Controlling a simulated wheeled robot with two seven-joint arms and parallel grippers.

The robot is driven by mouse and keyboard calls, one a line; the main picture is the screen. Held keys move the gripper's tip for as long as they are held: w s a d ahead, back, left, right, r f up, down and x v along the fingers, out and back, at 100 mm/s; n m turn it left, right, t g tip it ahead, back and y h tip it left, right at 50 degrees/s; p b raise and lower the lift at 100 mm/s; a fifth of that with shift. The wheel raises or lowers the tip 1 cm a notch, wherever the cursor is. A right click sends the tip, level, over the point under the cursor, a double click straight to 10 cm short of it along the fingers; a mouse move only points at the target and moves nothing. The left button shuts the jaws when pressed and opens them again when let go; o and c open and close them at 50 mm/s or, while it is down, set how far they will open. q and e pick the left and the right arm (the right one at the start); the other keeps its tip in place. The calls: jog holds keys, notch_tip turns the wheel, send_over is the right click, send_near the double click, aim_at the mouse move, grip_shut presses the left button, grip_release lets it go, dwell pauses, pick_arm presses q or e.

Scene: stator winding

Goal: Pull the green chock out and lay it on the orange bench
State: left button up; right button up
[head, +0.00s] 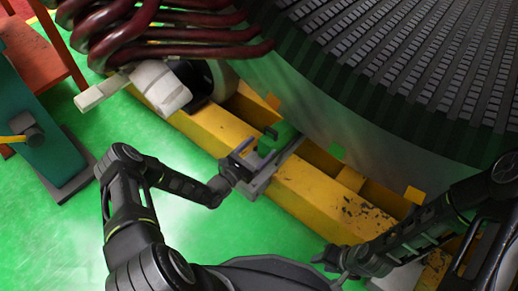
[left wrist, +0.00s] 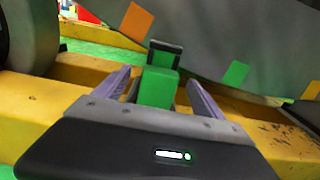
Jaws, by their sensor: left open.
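The green chock (head: 277,136) sits at the yellow beam, against the lower side of the big grey drum. It also shows in the left wrist view (left wrist: 157,88), with a raised back part. My left gripper (head: 248,160) is at the chock. In the left wrist view its two fingers (left wrist: 160,92) stand apart, one on each side of the chock, with gaps visible. My right gripper (head: 328,259) is low at the right, away from the chock, and its jaws are too small to read. The orange bench (head: 28,52) is at the upper left.
The yellow beam (head: 310,200) runs diagonally under the drum (head: 310,100). Orange and green square markers are on the drum's lower side. Dark red coils (head: 165,35) and a white block (head: 158,85) are left of the drum. Green floor (head: 185,235) is open in front.

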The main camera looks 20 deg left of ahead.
aim_at(271, 138)
pick_arm(q)
jog(key=shift+w, duration=0.1)
jog(key=b+x, duration=0.2)
jog(key=x, duration=0.4)
jog(key=shift+w+d+f+b, duration=0.1)
jog(key=shift+w+d+b, duration=0.05)
jog(key=shift+w+b, duration=0.15)
jog(key=shift+w+d, duration=0.2)
jog(key=shift+w, duration=0.25)
grip_shut()
dwell(0.4)
